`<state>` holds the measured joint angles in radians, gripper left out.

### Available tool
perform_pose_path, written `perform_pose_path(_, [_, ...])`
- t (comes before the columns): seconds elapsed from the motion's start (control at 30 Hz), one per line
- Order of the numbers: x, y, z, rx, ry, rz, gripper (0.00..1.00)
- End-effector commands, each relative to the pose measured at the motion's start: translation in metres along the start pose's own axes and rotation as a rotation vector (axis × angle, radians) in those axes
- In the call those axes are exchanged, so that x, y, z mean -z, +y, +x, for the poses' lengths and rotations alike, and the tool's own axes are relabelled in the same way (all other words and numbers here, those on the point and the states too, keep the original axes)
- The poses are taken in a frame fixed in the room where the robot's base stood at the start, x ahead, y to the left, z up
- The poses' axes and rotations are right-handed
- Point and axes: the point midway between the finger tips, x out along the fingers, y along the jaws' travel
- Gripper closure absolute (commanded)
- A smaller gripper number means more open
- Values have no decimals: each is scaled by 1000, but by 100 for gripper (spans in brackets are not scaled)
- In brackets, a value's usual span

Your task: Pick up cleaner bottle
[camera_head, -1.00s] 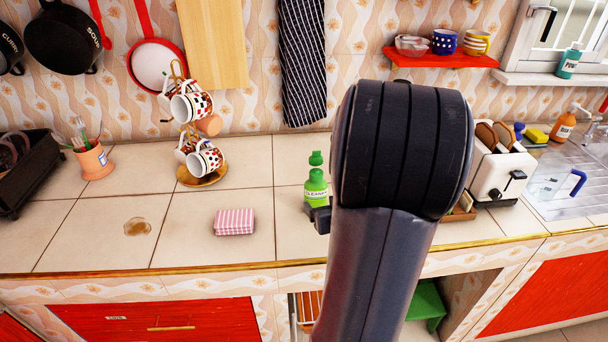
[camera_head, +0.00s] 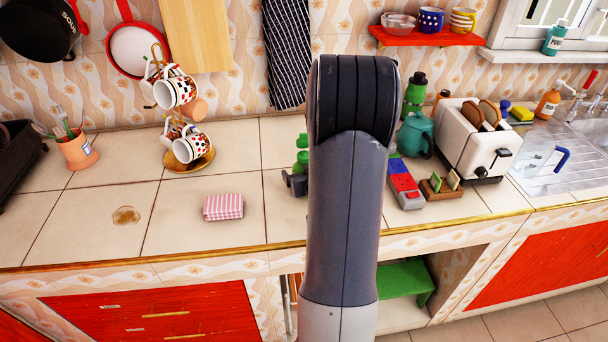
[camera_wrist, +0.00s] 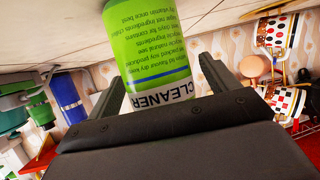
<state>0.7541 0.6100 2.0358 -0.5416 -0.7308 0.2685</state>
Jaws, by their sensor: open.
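The green cleaner bottle (camera_head: 301,161) stands on the tiled counter, mostly hidden behind my arm in the head view. In the wrist view the bottle (camera_wrist: 150,50) shows upside down, with its white CLEANER label band facing the camera. My gripper (camera_wrist: 163,82) is open, with one finger on each side of the bottle. The left finger looks close to the bottle and the right finger shows a small gap. I cannot tell whether either touches. In the head view a dark part of my gripper (camera_head: 295,184) shows beside the bottle.
A teal teapot (camera_head: 415,135), a red and blue box (camera_head: 404,184) and a toaster (camera_head: 478,142) stand right. The front left counter is mostly clear.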

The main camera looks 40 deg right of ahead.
Motion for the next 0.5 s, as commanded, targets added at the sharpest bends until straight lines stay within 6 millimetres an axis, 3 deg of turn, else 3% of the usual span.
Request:
perform_pose_path(0.13, [0,0,12,1,-1,0,18])
perform_pose_path(0.4, [0,0,15,-1,-1,0,18])
perform_pose_path(0.5, [0,0,14,-1,-1,0,24])
